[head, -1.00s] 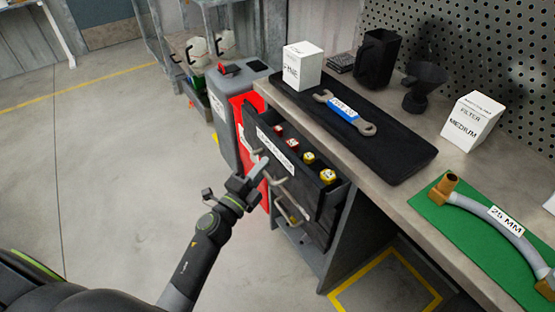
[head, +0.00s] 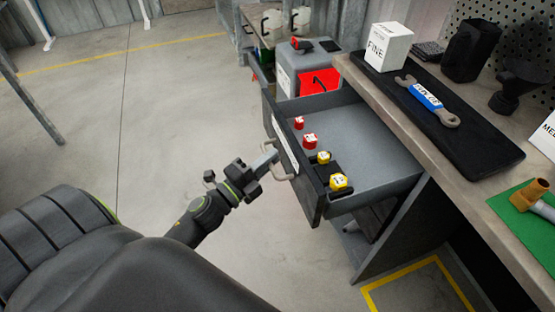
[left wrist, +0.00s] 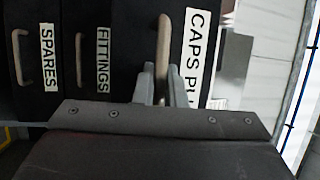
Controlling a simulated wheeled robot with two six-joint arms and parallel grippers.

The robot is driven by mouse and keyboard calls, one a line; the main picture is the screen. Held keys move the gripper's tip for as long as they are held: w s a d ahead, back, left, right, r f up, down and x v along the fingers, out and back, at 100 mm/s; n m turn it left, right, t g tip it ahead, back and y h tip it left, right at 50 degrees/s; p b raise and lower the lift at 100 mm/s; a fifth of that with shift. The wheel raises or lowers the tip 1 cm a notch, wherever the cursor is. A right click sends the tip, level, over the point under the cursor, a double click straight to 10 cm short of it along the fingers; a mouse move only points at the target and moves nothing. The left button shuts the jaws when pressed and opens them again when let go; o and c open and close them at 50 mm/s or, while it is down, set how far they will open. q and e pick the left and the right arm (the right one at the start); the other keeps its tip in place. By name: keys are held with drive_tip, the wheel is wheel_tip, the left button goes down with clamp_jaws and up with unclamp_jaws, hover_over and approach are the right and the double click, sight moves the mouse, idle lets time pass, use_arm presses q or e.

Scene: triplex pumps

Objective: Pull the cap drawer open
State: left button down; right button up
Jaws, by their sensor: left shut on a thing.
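The cap drawer (head: 365,137) stands well out from under the bench in the head view. Two red caps and two yellow caps lie along its front side. Its dark front panel carries a white label, which reads "CAPS PL..." in the left wrist view (left wrist: 197,62). My left gripper (head: 274,163) is shut on the drawer's handle (left wrist: 163,45), a pale upright bar between the fingers in the left wrist view. My right gripper is not in view.
Drawers labelled FITTINGS (left wrist: 104,60) and SPARES (left wrist: 49,57) are closed beside it in the left wrist view. The bench holds a black mat (head: 470,140) with a blue-handled wrench (head: 427,97) and a FINE box (head: 388,47).

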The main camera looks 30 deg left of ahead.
use_arm(q)
drive_tip(key=shift+s+a+f, duration=0.1)
drive_tip(key=shift+s+a, duration=0.1)
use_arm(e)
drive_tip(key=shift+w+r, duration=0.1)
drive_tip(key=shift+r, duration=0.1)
use_arm(q)
drive_tip(key=c, duration=1.5)
unclamp_jaws()
drive_tip(key=b+v, duration=0.2)
drive_tip(key=v, duration=1.5)
drive_tip(key=shift+s, duration=0.25)
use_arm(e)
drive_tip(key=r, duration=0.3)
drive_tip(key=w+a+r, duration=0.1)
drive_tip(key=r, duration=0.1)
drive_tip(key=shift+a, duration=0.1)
